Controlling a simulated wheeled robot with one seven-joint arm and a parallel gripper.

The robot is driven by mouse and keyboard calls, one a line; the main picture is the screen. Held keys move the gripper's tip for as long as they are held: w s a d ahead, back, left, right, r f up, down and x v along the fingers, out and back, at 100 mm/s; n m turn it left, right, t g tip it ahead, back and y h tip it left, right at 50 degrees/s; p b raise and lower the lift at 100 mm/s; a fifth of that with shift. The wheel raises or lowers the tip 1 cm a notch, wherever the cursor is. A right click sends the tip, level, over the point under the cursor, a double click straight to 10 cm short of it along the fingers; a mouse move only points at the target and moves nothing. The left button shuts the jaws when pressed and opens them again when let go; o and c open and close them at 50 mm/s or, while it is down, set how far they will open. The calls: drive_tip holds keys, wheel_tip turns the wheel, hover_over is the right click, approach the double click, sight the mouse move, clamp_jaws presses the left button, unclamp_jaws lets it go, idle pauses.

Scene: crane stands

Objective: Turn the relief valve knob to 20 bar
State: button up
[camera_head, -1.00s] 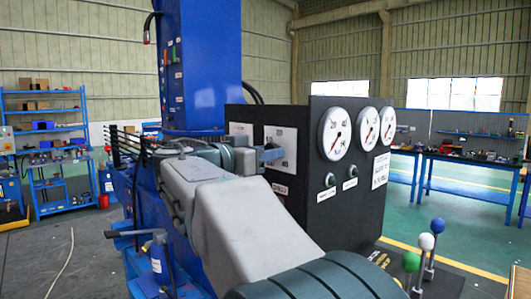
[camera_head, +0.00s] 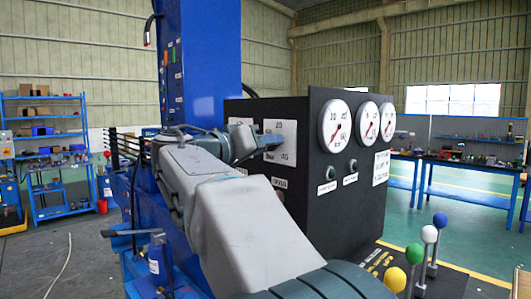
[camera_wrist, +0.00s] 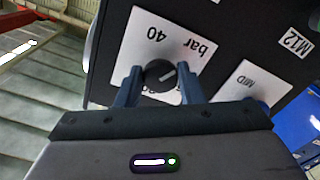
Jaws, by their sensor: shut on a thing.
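The relief valve knob (camera_wrist: 160,75) is a small round black knob with a white pointer line. It sits on a white scale plate (camera_wrist: 142,38) that reads upside down in the wrist view, with "40" and "bar" legible and other marks hidden by the fingers. The pointer line slants toward the upper right there. My gripper (camera_wrist: 159,84) is shut on the knob, one finger on each side. In the head view the scale plate (camera_head: 287,152) shows "20" at the top and "40" at lower right; my gripper (camera_head: 264,147) covers the knob.
The black panel (camera_head: 345,222) carries white gauges (camera_head: 335,126) on its right face. Ball-topped levers (camera_head: 428,234) stand at lower right. A blue column (camera_head: 200,60) rises behind my arm.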

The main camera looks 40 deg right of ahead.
drive_tip(key=shift+r+n+p, duration=0.15)
drive_tip(key=shift+n+p, duration=1.85)
drive_tip(key=shift+n, duration=4)
drive_tip(key=shift+r+n+p, duration=0.1)
drive_tip(key=shift+n+p, duration=1.85)
drive_tip(key=shift+n, duration=4.05)
drive_tip(key=shift+f+n, duration=0.1)
drive_tip(key=shift+n, duration=0.2)
drive_tip(key=o, duration=1)
drive_tip(key=shift+c, duration=0.2)
drive_tip(key=shift+a, duration=0.1)
